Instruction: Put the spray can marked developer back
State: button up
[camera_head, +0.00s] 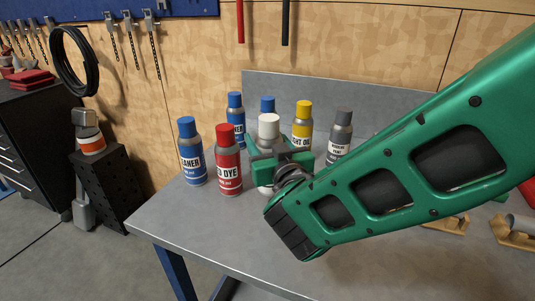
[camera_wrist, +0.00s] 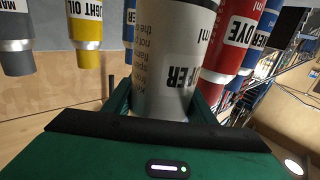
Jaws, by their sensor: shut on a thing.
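A white spray can with a white cap (camera_head: 268,126) stands upright among the other cans on the grey bench in the head view. In the wrist view the white can (camera_wrist: 170,60) fills the middle, upside down in the picture, and its label shows letters ending in "PER". My gripper (camera_head: 272,155) is shut on this can, with a green finger on each side of its body. My wrist and forearm hide part of the can, and I cannot tell whether its base touches the bench.
A red dye can (camera_head: 229,165) stands just left of the white can, with a blue cleaner can (camera_head: 191,155) further left. Blue-capped cans (camera_head: 235,112) stand behind. A yellow light oil can (camera_head: 302,120) and a grey can (camera_head: 340,135) stand right. A low backboard (camera_head: 350,97) bounds the bench.

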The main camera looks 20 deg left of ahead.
jog(key=shift+w+f, duration=0.15)
jog(key=shift+f, duration=0.9)
jog(key=shift+w+f, duration=0.1)
jog(key=shift+f, duration=1.05)
jog(key=o, duration=1.4)
